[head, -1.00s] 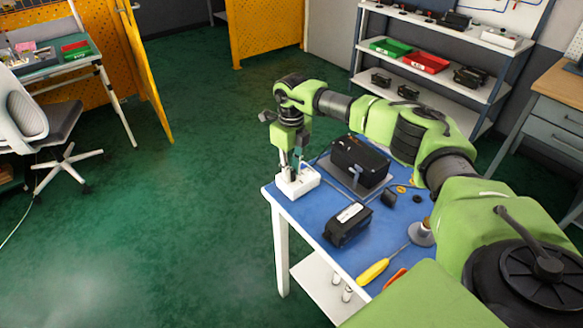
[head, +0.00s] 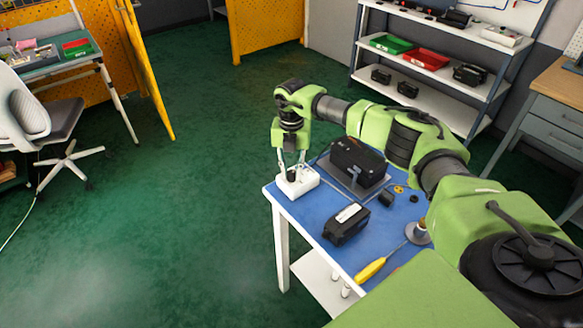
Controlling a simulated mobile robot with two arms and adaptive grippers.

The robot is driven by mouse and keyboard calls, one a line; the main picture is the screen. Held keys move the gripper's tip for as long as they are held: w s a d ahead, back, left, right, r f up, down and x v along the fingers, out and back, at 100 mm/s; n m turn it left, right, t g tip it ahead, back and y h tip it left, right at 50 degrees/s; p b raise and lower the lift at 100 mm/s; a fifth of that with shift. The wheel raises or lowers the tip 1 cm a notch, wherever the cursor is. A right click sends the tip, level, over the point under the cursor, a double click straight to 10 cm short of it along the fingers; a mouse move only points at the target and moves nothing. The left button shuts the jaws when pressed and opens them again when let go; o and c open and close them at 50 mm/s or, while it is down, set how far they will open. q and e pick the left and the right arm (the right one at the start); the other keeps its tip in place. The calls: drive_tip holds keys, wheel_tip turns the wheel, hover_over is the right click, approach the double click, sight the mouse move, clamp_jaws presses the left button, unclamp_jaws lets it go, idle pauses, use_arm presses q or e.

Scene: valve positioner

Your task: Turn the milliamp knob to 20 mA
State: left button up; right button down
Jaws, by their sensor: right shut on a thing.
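A white box (head: 303,186) sits at the left corner of the blue-topped table. A small black knob (head: 291,176) stands on its top, and its markings are too small to read. My right gripper (head: 291,174) points down over the box, with its fingers closed on the knob from both sides. My left gripper is not in view.
A large black device (head: 357,162) stands right behind the white box. A black box with a white label (head: 347,224) lies in front. A yellow screwdriver (head: 371,269) and small black parts (head: 387,198) lie on the blue table (head: 320,214).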

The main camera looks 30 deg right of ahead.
drive_tip(key=m+p, duration=0.2)
drive_tip(key=m, duration=0.3)
drive_tip(key=shift+w+r+m, duration=0.1)
drive_tip(key=shift+r+m, duration=0.05)
drive_tip(key=shift+m, duration=0.15)
idle(0.4)
drive_tip(key=c, duration=2.2)
unclamp_jaws()
drive_tip(key=shift+o, duration=0.5)
